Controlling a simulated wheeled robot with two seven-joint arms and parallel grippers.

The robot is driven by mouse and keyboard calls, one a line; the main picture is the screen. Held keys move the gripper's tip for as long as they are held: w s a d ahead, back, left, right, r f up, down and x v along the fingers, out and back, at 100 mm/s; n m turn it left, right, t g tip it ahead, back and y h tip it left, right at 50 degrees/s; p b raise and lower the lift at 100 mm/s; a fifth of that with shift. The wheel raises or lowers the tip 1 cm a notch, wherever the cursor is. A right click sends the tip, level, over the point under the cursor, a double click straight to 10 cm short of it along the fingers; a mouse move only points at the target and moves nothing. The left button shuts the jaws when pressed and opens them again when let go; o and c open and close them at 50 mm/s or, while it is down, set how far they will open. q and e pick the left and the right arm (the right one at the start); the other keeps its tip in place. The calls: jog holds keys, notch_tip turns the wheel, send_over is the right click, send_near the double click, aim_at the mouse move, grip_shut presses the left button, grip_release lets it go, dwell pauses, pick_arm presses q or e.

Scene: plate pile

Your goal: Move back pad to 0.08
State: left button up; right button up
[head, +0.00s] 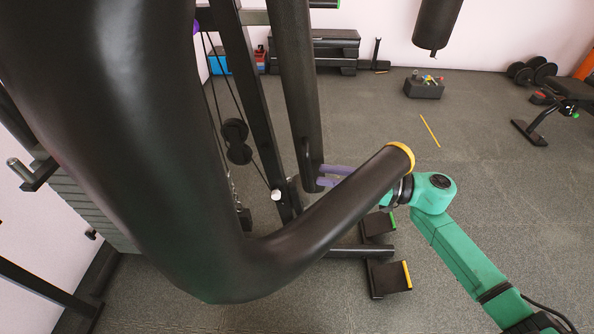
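A long dark upright part (295,85) of the gym machine stands at the centre of the head view. It may be the back pad, but I cannot tell for sure. A black loop handle (306,165) sits at its lower end. My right gripper (323,175) comes in from the right on a green arm. Its two purple fingers reach the handle and look apart from each other. A thick black bar with a yellow end hides part of the gripper, so whether it grips the handle is unclear. My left gripper is not in view.
The thick black bar (320,210) crosses close in front. Black footrests (388,278) with yellow and green edges stand low at the centre. A black box (424,88), a hanging bag (436,25) and a bench (565,95) are farther back. The floor at the right is mostly clear.

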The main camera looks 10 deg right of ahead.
jog(key=x, duration=0.8)
grip_shut()
jog(key=shift+f, duration=0.1)
dwell(0.9)
